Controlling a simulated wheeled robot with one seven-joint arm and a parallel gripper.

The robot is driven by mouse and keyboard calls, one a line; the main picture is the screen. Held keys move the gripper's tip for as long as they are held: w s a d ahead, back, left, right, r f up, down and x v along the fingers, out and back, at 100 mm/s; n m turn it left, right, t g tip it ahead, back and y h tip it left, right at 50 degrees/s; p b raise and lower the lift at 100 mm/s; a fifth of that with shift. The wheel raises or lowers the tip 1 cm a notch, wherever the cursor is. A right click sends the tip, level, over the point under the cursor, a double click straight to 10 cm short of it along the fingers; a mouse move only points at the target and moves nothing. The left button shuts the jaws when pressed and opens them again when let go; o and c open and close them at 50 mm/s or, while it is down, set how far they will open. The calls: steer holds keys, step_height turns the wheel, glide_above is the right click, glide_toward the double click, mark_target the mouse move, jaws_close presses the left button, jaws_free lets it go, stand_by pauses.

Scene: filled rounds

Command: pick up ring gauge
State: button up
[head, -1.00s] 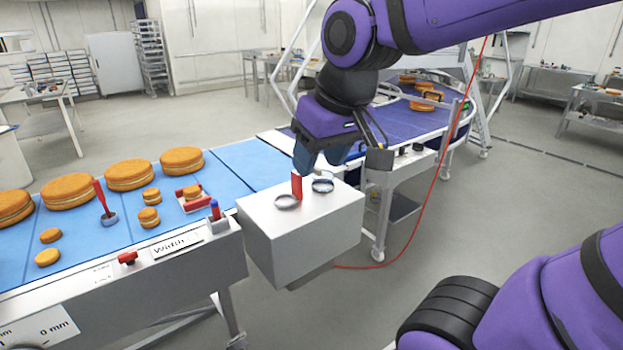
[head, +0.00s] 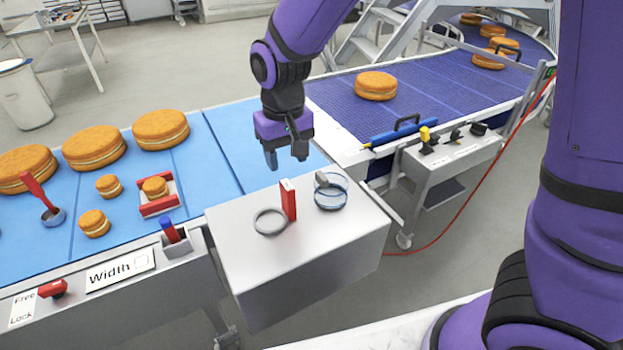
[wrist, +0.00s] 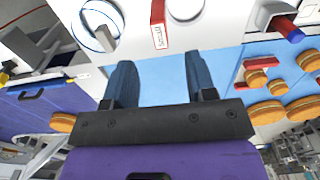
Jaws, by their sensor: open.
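My gripper (head: 286,160) is open and empty, pointing down above the blue belt, just behind the metal box. Its two fingers (wrist: 161,82) stand apart in the wrist view, with only blue belt between them. I cannot tell for certain which is the ring gauge. The blue-rimmed ring also shows in the wrist view (wrist: 80,27), apart from the fingers. The plain ring is partly cut off there.
A red upright block (head: 289,200) stands between the rings on the metal box (head: 310,270). Filled rounds (head: 160,129) and a red-handled tool (head: 40,195) are on the belt at left. A dark blue conveyor (head: 430,90) and a control box (head: 450,150) are at right.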

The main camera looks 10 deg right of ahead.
mark_target(290, 184)
steer(key=shift+w+f, duration=0.35)
steer(key=shift+f, duration=0.05)
steer(key=shift+w+d+f, duration=0.15)
steer(key=shift+f, duration=0.2)
step_height(290, 184, down, 4)
steer(key=shift+f, duration=0.2)
steer(key=shift+a+f, duration=0.2)
steer(key=shift+f, duration=2.6)
jaws_close()
